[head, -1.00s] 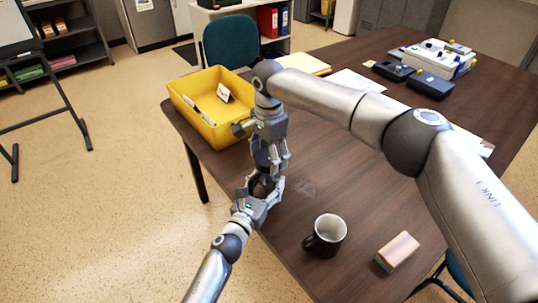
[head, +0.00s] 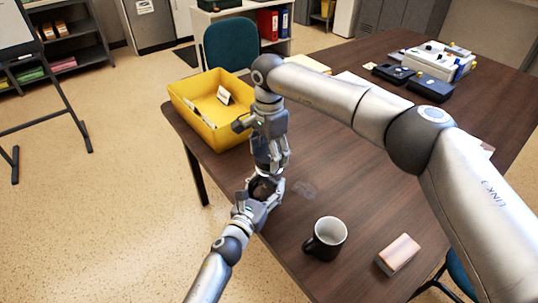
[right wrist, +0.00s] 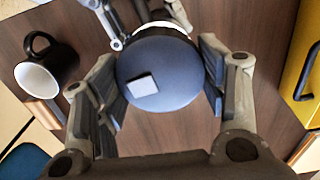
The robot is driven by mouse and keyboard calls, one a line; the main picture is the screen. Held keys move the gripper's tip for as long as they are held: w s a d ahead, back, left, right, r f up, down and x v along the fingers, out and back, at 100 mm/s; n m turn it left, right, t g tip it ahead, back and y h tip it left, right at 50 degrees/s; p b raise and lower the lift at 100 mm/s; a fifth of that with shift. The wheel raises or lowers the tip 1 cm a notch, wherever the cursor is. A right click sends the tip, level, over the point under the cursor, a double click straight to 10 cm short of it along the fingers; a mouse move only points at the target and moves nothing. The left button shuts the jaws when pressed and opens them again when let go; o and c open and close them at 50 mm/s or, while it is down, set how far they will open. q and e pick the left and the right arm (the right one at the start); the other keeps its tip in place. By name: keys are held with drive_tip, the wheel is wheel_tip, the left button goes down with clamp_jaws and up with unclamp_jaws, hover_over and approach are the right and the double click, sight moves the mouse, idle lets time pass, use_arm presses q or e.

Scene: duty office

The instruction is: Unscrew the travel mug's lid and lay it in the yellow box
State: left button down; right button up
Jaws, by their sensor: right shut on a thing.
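The travel mug (head: 263,186) stands upright near the table's left edge, mostly hidden by my grippers. My left gripper (head: 264,192) has its fingers around the dark body, low down. My right gripper (head: 270,160) comes from above and is shut on the lid. In the right wrist view the round blue lid (right wrist: 160,75), with a pale square on top, sits between the fingers of my right gripper (right wrist: 162,85). A white band shows just beyond the lid; I cannot tell whether lid and body still touch. The yellow box (head: 205,122) stands behind my grippers, at the table's far left corner.
A white card (head: 223,95) lies in the box. A black mug (head: 325,238) and a small pale-topped block (head: 399,253) stand at the front right. Cases and dark devices (head: 430,87) are at the back right. The middle of the table (head: 350,180) is mostly clear.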

drive_tip(key=shift+r, duration=0.2)
drive_tip(key=shift+r, duration=2)
use_arm(q)
drive_tip(key=shift+c, duration=2)
unclamp_jaws()
